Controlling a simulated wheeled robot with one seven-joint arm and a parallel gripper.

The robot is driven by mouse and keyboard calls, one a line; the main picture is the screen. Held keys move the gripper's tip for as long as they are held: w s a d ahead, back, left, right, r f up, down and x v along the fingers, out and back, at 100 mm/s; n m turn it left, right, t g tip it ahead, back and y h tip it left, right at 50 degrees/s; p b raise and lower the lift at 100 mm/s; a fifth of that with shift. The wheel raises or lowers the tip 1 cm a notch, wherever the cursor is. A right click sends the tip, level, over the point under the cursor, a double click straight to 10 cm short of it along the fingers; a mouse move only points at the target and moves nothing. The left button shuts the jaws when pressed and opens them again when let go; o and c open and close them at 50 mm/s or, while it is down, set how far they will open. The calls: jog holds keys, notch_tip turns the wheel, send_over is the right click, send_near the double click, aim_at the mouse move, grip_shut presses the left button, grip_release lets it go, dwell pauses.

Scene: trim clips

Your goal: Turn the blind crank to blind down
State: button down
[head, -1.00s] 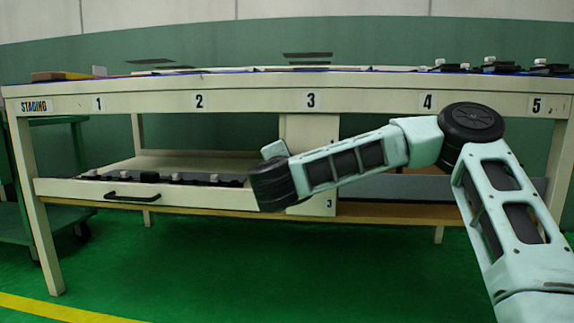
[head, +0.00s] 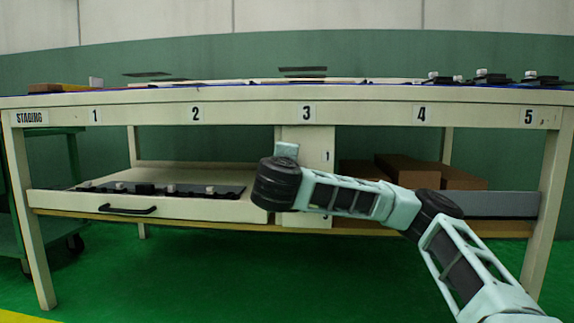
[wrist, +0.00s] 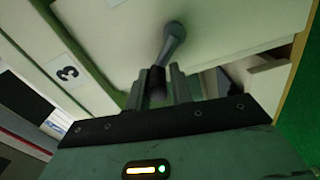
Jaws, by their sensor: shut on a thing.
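In the wrist view, a grey crank arm (wrist: 167,45) stands out from a pale panel, its round hub end at the top. Its dark knob (wrist: 157,82) lies between the two fingers of my gripper (wrist: 158,92), which is shut on it. In the head view, my wrist sits in front of the pale cabinet panel (head: 318,150) below the label 3. There the fingers and the crank are hidden behind my wrist. No blind can be made out in either view.
A long workbench (head: 250,117) carries labels STAGING and 1 to 5. An open drawer (head: 190,207) with dark clips stands left of my wrist. Brown boxes (head: 430,175) and a grey bin (head: 505,205) are on the lower shelf at right. Green floor in front is clear.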

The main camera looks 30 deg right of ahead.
jog(key=shift+d, duration=0.25)
jog(key=c, duration=1.3)
grip_release()
jog(key=shift+a, duration=0.15)
